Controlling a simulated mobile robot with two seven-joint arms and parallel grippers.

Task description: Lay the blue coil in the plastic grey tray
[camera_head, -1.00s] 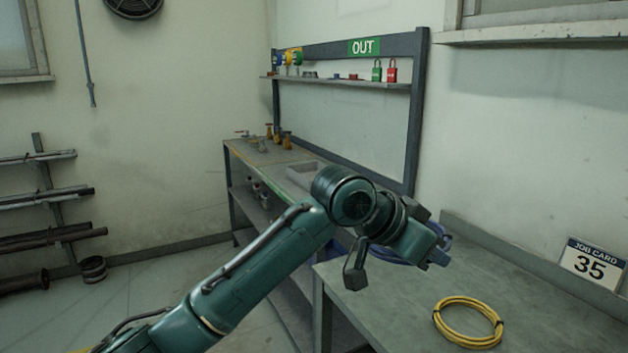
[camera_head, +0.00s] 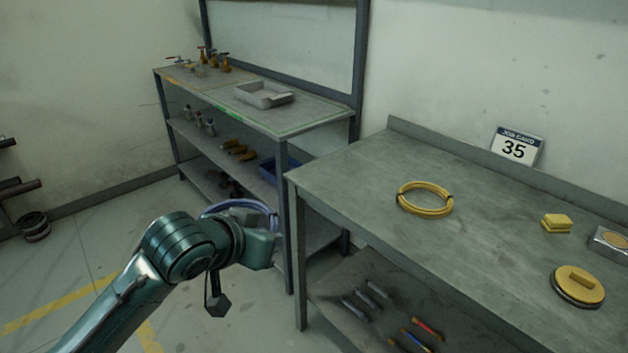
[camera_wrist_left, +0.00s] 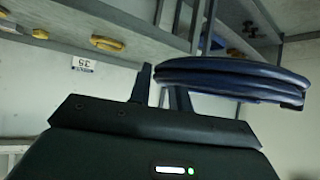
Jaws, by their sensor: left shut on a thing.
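The blue coil (camera_head: 240,206) hangs at my left gripper (camera_head: 264,241), which is shut on it, in front of the gap between the two benches. The left wrist view shows the coil (camera_wrist_left: 240,82) as a stack of blue loops reaching right from the fingers of the left gripper (camera_wrist_left: 162,85). The grey tray (camera_head: 264,104) lies on the far bench's top, farther back and above the gripper in the picture. It looks empty. My right gripper is not in view.
The near bench (camera_head: 345,180) holds a yellow coil (camera_head: 425,198), a job card (camera_head: 516,147), a yellow block (camera_head: 556,223) and a round yellow-topped thing (camera_head: 578,286). Brass valves (camera_head: 212,60) stand on the far bench (camera_head: 200,84). A blue bin (camera_head: 280,166) sits on its lower shelf.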

